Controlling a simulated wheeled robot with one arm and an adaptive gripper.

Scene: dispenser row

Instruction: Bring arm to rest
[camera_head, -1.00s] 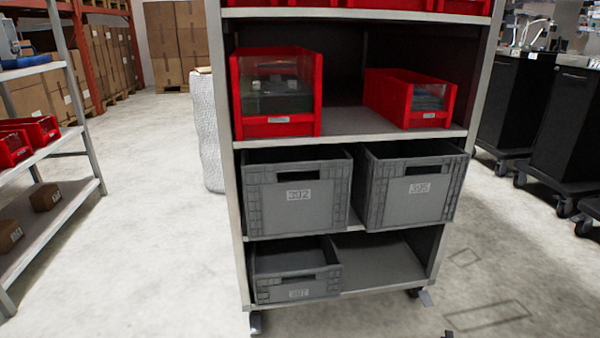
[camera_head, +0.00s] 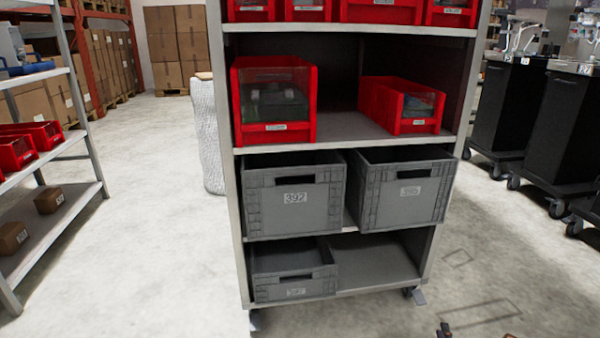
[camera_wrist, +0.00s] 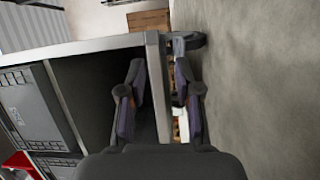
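My gripper (camera_wrist: 160,90) shows in the wrist view with its two dark fingers spread apart. I see nothing held between them. The grey frame edge of a shelf rack (camera_wrist: 152,70) shows behind the gap between the fingers; I cannot tell how far beyond it is. In the head view, only small dark tips (camera_head: 444,330) show at the bottom edge, probably part of my gripper. The rest of my arm is out of view there.
The shelf rack (camera_head: 400,284) stands ahead with red bins (camera_head: 276,128) above grey crates (camera_head: 294,198). Another rack (camera_head: 62,215) is at left. Dark carts (camera_head: 552,125) stand at right. The floor (camera_head: 150,250) between the racks is clear.

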